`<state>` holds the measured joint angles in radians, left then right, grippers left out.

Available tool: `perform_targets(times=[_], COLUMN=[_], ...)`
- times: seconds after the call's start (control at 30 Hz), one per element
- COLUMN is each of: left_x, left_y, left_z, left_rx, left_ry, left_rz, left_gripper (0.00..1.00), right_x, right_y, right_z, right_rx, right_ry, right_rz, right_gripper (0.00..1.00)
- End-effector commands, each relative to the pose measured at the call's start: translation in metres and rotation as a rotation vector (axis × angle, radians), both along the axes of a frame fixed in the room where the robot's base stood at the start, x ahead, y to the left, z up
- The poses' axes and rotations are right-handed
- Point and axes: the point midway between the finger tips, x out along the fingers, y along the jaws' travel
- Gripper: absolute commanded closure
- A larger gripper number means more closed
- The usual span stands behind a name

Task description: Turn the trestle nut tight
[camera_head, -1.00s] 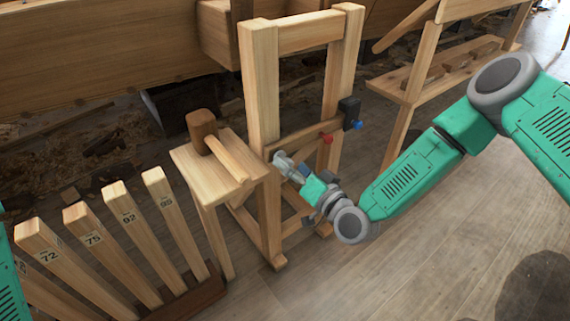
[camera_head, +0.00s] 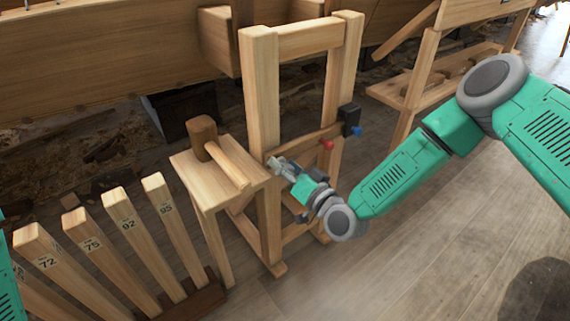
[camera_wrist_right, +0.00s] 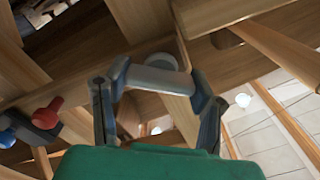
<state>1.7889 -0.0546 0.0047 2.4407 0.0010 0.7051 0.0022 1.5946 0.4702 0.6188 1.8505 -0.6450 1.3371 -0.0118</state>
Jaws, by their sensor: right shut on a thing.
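The wooden trestle (camera_head: 262,95) stands upright in the middle of the head view, with a lower crossbar (camera_head: 305,143). My right gripper (camera_head: 278,166) is at the trestle's left post, at crossbar height. In the right wrist view, the gripper (camera_wrist_right: 158,80) has its two fingertips against the ends of a grey bar-shaped piece, which looks like the trestle nut (camera_wrist_right: 156,79). The gripper mostly hides the nut in the head view. How tight the nut sits cannot be told. Only a green piece of my left arm shows at the left edge; its gripper is out of view.
A small wooden stand (camera_head: 187,170) with a mallet (camera_head: 203,136) is close left of the gripper. Numbered wooden pieces (camera_head: 85,235) stand in a rack at lower left. A red knob (camera_head: 327,145) and a blue knob (camera_head: 357,132) are on the trestle's right side.

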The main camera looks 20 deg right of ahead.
Motion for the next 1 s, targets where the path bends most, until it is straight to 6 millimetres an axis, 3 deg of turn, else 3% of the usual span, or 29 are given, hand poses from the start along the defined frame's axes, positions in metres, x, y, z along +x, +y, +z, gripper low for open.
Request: perform_targets(times=[0.07, 0.3, 0.33, 0.37, 0.4, 0.77, 1.0], left_x=[0.0, 0.0, 0.0, 0.0, 0.0, -0.002, -0.001], left_y=[0.0, 0.0, 0.0, 0.0, 0.0, 0.0, 0.0], left_z=[0.008, 0.006, 0.006, 0.006, 0.006, 0.006, 0.006], left_rx=[0.0, 0.0, 0.0, 0.0, 0.0, 0.0, 0.0], left_ry=[0.0, 0.0, 0.0, 0.0, 0.0, -0.002, -0.003], left_rz=[0.0, 0.0, 0.0, 0.0, 0.0, 0.0, 0.0], left_gripper=[0.54, 0.54, 0.54, 0.54, 0.54, 0.54, 0.54], right_x=[0.0, -0.001, -0.001, -0.001, -0.001, -0.005, -0.042], right_y=[0.0, -0.002, -0.002, -0.001, -0.001, -0.002, -0.016], right_z=[0.001, -0.002, -0.002, -0.002, -0.002, -0.001, -0.002], right_rx=[-0.055, -0.064, -0.064, -0.064, -0.064, -0.063, -0.063], right_ry=[-0.013, -0.017, -0.017, -0.017, -0.017, -0.018, -0.015], right_rz=[0.001, -0.003, -0.002, -0.002, -0.001, -0.001, 0.0], right_gripper=[0.78, 0.78, 0.42, 0.32, 0.28, 0.28, 0.28])
